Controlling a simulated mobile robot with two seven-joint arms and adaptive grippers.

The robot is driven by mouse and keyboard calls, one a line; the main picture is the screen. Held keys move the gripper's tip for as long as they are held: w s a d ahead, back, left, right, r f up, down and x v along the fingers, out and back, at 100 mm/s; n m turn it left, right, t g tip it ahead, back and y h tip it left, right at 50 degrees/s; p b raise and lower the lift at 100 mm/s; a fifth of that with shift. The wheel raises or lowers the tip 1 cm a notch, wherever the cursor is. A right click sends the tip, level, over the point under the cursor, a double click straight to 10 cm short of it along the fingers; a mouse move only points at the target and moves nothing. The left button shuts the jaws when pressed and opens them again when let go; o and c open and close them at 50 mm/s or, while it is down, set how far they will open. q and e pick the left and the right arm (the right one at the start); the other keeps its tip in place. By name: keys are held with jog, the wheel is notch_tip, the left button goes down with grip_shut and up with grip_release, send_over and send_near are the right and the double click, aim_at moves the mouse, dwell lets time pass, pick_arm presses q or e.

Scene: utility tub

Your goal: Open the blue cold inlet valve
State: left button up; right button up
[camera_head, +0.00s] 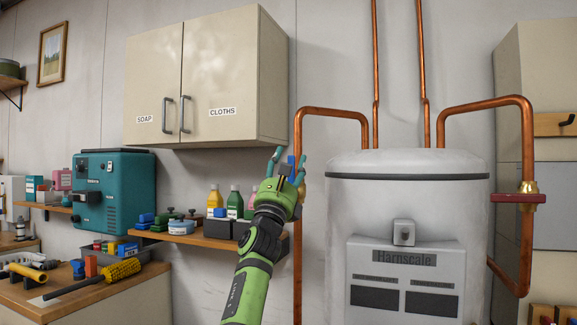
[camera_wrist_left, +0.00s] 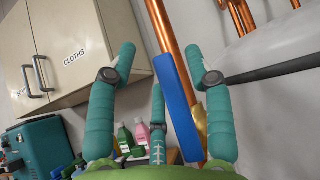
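The blue valve handle (camera_wrist_left: 178,108) is a long flat bar in front of a copper pipe (camera_wrist_left: 170,30) in the left wrist view, running roughly along it. Part of the brass valve body (camera_wrist_left: 201,125) shows behind it. In the head view a small part of the blue handle (camera_head: 291,160) shows among my fingers, on the left pipe (camera_head: 298,240) of the tank. My left gripper (camera_head: 288,160) is open, its teal fingers spread around the handle; the wrist view shows the fingers (camera_wrist_left: 162,55) on both sides of it. I cannot tell whether they touch it. My right gripper is not in view.
A white tank (camera_head: 405,210) stands right of the valve. A red valve handle (camera_head: 518,198) lies across the right pipe. A wall cabinet (camera_head: 205,85) hangs above left. A shelf (camera_head: 185,237) with bottles and a workbench (camera_head: 100,290) with tools lie left.

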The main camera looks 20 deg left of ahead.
pick_arm(q)
jog(key=shift+f, duration=0.1)
jog(key=v, duration=1.2)
dwell(0.4)
